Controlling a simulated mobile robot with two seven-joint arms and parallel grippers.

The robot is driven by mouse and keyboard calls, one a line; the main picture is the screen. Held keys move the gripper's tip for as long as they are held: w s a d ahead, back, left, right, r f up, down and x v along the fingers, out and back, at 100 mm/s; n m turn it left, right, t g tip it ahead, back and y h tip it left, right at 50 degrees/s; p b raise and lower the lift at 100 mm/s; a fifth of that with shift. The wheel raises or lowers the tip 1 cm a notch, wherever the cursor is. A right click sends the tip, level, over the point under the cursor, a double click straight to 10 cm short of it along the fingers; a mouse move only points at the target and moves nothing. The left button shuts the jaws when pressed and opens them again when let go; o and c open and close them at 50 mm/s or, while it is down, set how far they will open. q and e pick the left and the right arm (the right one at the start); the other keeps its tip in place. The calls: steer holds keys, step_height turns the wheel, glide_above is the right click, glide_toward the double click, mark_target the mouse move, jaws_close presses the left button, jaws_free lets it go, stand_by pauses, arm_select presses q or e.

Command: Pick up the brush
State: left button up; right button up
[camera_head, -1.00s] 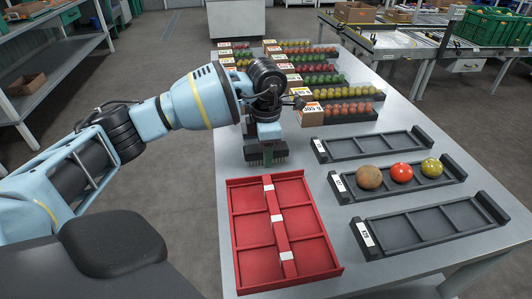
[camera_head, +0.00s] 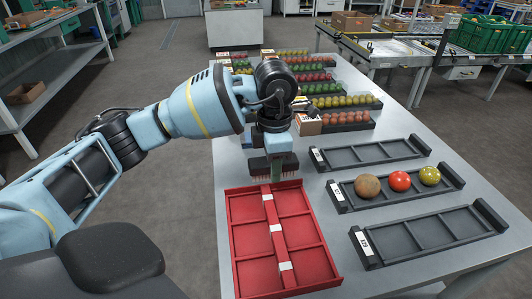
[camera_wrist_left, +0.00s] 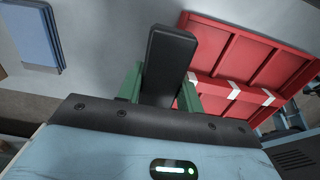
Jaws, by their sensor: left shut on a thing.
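The brush (camera_head: 259,166) is a dark block with bristles pointing down, at the far edge of the red divided tray (camera_head: 233,238) in the head view. My left gripper (camera_head: 277,170) is shut on it, with green fingers on either side. In the left wrist view the brush's black body (camera_wrist_left: 170,58) sits between the green fingers and covers part of the view beyond. The red tray shows to its right there. The brush's exact height above the table cannot be told. My right gripper is not in view.
Three dark trays lie to the right; the middle one (camera_head: 346,197) holds a brown, a red and a yellow-green fruit. A blue flat object (camera_wrist_left: 33,35) shows at left in the left wrist view.

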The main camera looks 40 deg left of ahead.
arm_select(q)
steer(key=s+d, duration=0.1)
steer(key=d, duration=0.1)
steer(key=s+d, duration=0.2)
steer(key=d, duration=0.1)
steer(key=s+d+r, duration=0.1)
steer(key=s+d, duration=0.1)
steer(key=d, duration=0.1)
steer(key=shift+s, duration=0.15)
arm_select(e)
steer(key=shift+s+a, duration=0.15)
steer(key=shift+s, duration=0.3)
